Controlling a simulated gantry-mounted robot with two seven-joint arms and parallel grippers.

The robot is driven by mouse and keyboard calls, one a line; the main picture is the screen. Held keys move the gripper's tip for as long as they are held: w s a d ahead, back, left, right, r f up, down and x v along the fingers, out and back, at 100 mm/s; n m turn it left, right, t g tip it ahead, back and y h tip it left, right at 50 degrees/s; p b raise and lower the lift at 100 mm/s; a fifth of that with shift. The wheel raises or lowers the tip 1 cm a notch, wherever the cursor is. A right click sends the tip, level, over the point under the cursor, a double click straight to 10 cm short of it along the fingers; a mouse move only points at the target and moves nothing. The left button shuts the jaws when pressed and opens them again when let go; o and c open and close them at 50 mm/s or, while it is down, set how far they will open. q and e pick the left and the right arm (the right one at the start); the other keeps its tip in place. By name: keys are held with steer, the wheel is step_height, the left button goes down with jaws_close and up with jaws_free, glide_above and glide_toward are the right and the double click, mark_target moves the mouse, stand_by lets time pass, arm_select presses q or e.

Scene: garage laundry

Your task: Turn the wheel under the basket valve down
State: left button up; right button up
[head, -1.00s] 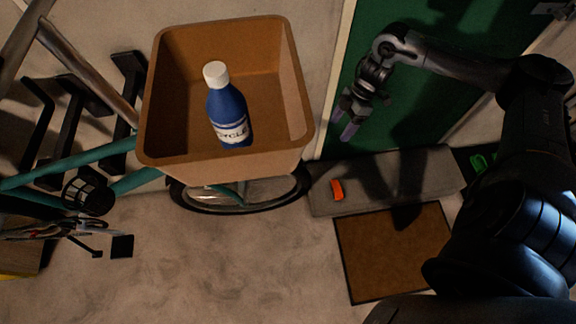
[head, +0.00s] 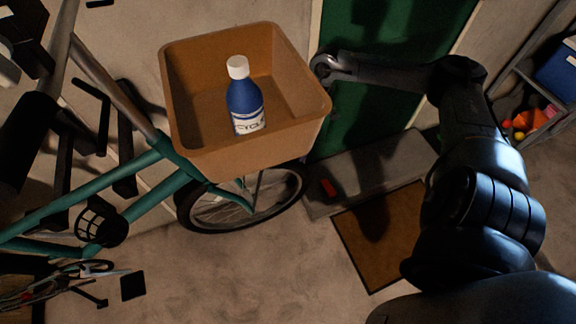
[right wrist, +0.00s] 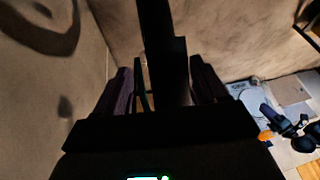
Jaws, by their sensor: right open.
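The bicycle wheel (head: 222,228) shows in the head view below the tan basket (head: 250,150), its upper part hidden by the basket. I cannot make out a valve on it. A blue bottle with a white cap (head: 246,105) stands upright in the basket. My right arm reaches in from the right. Its wrist is at the basket's far right corner, and its fingers are hidden behind the basket. In the right wrist view my right gripper (right wrist: 163,80) is open, with a dark bar-like shape between the fingers that I cannot identify. My left gripper is not in view.
The teal bicycle frame (head: 90,195) fills the left. A green door (head: 375,110) is behind my right arm. A grey step (head: 385,165) with a small red object (head: 328,188) and a brown mat (head: 370,250) lie right of the wheel.

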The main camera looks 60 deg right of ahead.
mark_target(290, 163)
steer(key=b+x, duration=0.1)
steer(key=x, duration=0.5)
steer(key=shift+a, duration=0.2)
steer(key=shift+a+f+b, duration=0.2)
steer(key=shift+f+b, duration=0.2)
steer(key=shift+f, duration=0.2)
steer(key=shift+w+a+f, duration=0.1)
steer(key=shift+a+f, duration=0.05)
steer(key=shift+f, duration=0.15)
jaws_close()
